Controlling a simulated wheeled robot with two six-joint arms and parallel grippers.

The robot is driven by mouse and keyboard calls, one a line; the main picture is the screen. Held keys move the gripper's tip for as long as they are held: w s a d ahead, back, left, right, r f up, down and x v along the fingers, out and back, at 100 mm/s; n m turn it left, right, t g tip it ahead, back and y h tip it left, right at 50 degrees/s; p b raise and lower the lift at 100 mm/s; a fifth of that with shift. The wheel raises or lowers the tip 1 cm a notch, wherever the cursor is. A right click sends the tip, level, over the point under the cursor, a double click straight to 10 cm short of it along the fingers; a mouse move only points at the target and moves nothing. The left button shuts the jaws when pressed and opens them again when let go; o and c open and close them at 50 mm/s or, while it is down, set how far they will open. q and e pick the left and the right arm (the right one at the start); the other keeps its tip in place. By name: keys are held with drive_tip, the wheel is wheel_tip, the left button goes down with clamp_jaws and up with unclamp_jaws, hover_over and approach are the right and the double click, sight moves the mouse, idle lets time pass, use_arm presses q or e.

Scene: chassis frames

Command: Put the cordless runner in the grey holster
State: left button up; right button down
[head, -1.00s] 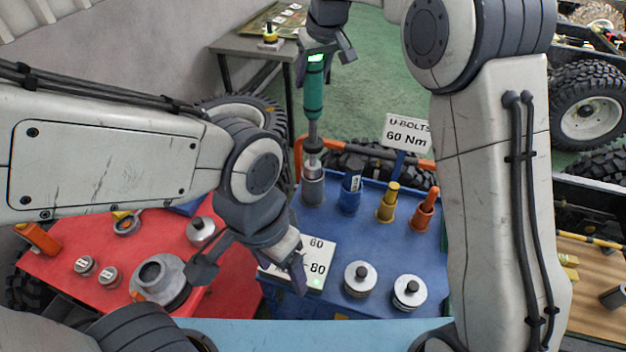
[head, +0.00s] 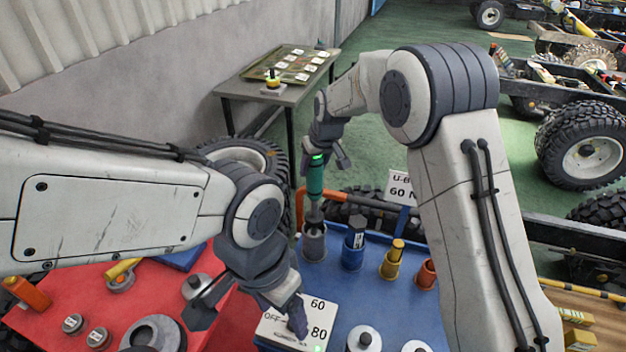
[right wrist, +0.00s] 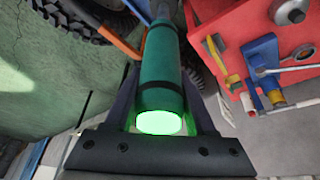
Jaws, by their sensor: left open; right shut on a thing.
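The cordless runner (head: 315,180), a green cylinder with a lit green top and a thin metal shaft, is upright in my right gripper (head: 325,160). The gripper is shut on its upper body; the right wrist view shows the green body (right wrist: 160,70) between the fingers. The grey holster (head: 314,246) stands at the blue cart's back left. The runner's lower end is at the holster's mouth and appears to be inside it; how deep is hidden. My left gripper (head: 250,313) is open and empty, beside the white dial plate (head: 290,328).
Blue (head: 353,254), yellow (head: 391,264) and orange (head: 426,273) holsters line the blue cart right of the grey one. A red cart (head: 60,300) with tools is at left. An orange rail (head: 365,203) runs behind.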

sight(313, 183)
wheel_tip(313, 183, down, 5)
drive_tip(key=shift+a+p, duration=0.1)
drive_tip(key=shift+p, duration=0.6)
drive_tip(key=shift+f, duration=0.2)
drive_tip(key=shift+f, duration=0.15)
drive_tip(key=shift+c, duration=1.2)
unclamp_jaws()
drive_tip(key=shift+f, duration=0.1)
